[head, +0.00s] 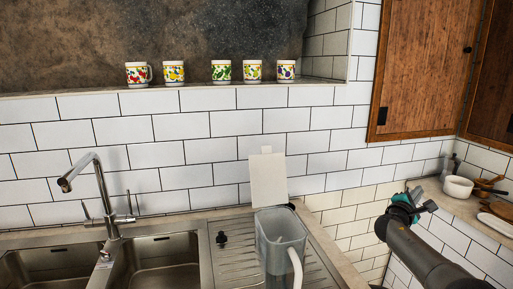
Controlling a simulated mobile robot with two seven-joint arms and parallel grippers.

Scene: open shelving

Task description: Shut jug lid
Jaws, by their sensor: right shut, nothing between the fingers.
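A grey translucent jug (278,240) with a pale handle stands on the ribbed drainer beside the sink. Its white lid (268,181) stands upright at the back of the rim, so the jug is open at the top. My right gripper (427,204) is to the right of the jug and well apart from it, in front of the tiled wall. It is shut and empty. My left gripper is not in view.
A steel sink (155,258) with a tall tap (103,195) is left of the jug. A small black item (221,239) lies on the drainer. Several patterned mugs (221,71) stand on a ledge above. A white bowl (457,188) is on the right counter, below wooden cabinets (425,65).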

